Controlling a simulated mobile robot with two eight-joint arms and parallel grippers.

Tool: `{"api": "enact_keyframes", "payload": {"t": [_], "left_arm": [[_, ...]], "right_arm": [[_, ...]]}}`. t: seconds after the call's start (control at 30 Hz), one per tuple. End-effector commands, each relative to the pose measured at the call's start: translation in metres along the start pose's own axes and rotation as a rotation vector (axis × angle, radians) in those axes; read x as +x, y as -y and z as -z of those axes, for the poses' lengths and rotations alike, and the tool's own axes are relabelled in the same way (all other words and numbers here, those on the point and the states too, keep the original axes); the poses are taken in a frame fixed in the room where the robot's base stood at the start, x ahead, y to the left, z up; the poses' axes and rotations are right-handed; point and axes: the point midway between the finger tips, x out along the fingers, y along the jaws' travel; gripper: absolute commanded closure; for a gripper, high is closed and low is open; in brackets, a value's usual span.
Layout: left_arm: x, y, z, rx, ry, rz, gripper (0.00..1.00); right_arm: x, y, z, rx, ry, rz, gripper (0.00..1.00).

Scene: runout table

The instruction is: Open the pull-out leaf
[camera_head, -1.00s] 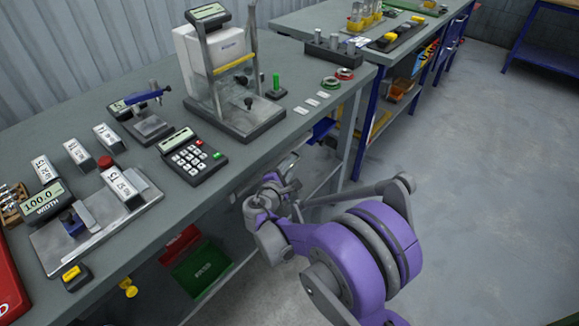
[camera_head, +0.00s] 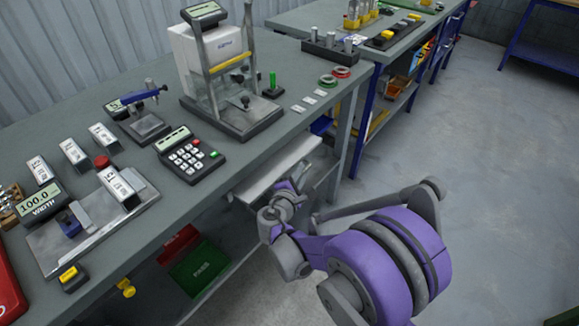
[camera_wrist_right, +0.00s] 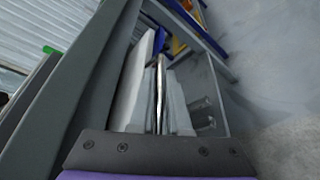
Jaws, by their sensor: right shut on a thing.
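The pull-out leaf (camera_head: 272,170) is a pale grey panel that sticks out from under the front edge of the workbench (camera_head: 225,190), below the keypad and the balance. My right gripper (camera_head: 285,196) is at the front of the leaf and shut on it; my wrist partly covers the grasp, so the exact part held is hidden. In the right wrist view, the gripper's fingers (camera_wrist_right: 167,100) point away from the camera along the bench front. My left gripper is not in view.
A keypad (camera_head: 188,153), a balance stand (camera_head: 235,115) and measuring tools stand on the bench top. A green bin (camera_head: 200,268) and a red bin sit on the lower shelf. A second bench with blue legs stands behind. The floor at the right (camera_head: 480,180) is clear.

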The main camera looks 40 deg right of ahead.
Motion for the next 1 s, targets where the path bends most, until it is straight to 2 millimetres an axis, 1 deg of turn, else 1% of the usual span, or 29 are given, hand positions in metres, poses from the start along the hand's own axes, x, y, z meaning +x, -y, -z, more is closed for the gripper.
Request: {"api": "enact_keyframes", "payload": {"t": [0.03,0.2,0.4,0.5,0.7,0.83,1.0], "left_arm": [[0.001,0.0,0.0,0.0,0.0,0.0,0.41],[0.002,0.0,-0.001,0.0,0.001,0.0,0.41],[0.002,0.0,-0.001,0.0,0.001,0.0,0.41],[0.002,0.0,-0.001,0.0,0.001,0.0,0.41],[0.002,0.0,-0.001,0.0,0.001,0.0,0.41],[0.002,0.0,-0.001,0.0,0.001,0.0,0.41],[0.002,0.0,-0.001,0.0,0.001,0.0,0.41]], "right_arm": [[-0.006,0.01,-0.013,0.001,0.001,0.002,1.0],[-0.023,0.04,-0.053,0.001,0.003,0.003,1.0],[-0.041,0.071,-0.094,0.002,0.003,0.003,1.0],[-0.048,0.083,-0.11,0.003,0.002,0.003,1.0],[-0.056,0.098,-0.13,0.001,0.001,0.002,1.0],[-0.059,0.102,-0.136,0.001,0.001,0.002,1.0],[-0.059,0.103,-0.137,0.001,-0.001,0.001,1.0]]}}
